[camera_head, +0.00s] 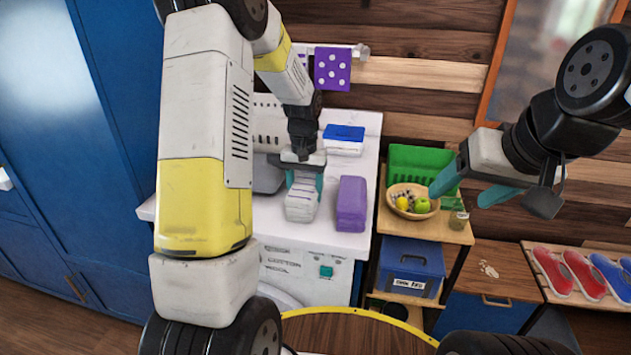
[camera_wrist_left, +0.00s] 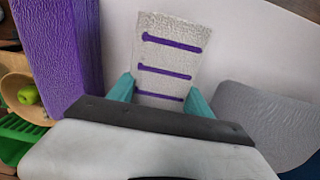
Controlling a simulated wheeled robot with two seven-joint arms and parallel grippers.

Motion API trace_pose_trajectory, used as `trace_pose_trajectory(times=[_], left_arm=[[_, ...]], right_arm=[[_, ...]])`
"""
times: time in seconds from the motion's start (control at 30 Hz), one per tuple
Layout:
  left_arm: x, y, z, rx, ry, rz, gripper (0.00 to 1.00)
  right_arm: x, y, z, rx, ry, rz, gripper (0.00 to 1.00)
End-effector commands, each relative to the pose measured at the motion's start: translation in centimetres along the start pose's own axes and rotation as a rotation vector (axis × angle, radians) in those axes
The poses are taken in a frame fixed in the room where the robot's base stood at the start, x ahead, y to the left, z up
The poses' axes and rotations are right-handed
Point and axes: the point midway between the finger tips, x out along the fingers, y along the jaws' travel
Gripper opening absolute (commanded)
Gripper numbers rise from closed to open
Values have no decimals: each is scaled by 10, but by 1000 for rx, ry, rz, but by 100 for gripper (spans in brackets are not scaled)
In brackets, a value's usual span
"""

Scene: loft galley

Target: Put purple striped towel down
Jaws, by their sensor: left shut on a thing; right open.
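The purple striped towel (camera_head: 301,204) is whitish and folded, low at the counter top, left of a plain purple folded towel. In the left wrist view the striped towel (camera_wrist_left: 170,55) shows several purple stripes across it. My left gripper (camera_head: 304,180) points down and is shut on its near end; its teal fingers (camera_wrist_left: 160,88) sit at both sides of the towel. I cannot tell whether the towel's underside fully rests on the white counter top (camera_head: 332,238). My right gripper (camera_head: 458,193) is open and empty in the air at the right, in front of the shelf unit.
The plain purple towel (camera_head: 351,204) lies close on the right; a grey item (camera_head: 267,178) is on the left. Blue and white folded cloths (camera_head: 343,140) lie behind. A fruit bowl (camera_head: 425,213) and green crate (camera_head: 408,157) stand on the shelf unit at right.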

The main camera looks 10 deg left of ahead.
Motion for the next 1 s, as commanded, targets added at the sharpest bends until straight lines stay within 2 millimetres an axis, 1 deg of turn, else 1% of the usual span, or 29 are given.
trace_pose_trajectory(times=[0.33,0.37,0.43,0.47,0.8,0.87,1.0], left_arm=[[3,0,0,0,1,0,7],[3,0,0,0,2,0,64],[3,0,0,0,2,0,78],[3,0,0,0,2,0,80],[0,0,-1,0,3,0,80],[-4,0,-1,0,4,0,80],[-27,0,-2,0,7,1,80]], right_arm=[[0,0,0,0,0,0,67],[0,0,0,0,0,0,67],[0,0,0,0,0,0,67],[0,0,0,0,0,0,67],[0,0,0,0,0,0,67],[0,0,0,0,0,0,67],[0,0,0,0,0,0,67]])
